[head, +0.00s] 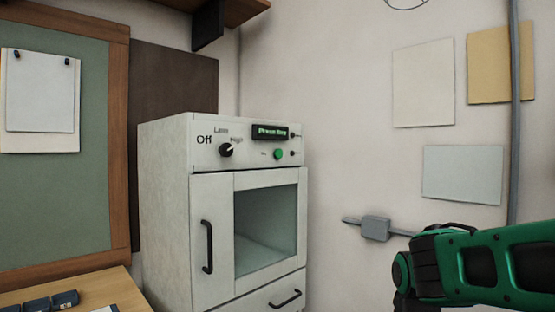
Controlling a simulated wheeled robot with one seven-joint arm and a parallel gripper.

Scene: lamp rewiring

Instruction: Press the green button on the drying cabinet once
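The drying cabinet (162,215) is a white upright box against the wall, left of centre in the head view. Its door (212,275) with a glass window looks shut. The green button (278,154) is on the upper front panel, below a small lit display (270,132) whose text is hard to read. My green and black arm shows at the lower right, well apart from the cabinet. My gripper's fingertips cannot be made out.
A wooden desk (95,290) with dark small items stands at the lower left, below a green pinboard (95,190). A shelf (240,10) hangs above the cabinet. A grey junction box (375,228) and conduit (514,120) are on the right wall. The space before the cabinet's panel looks clear.

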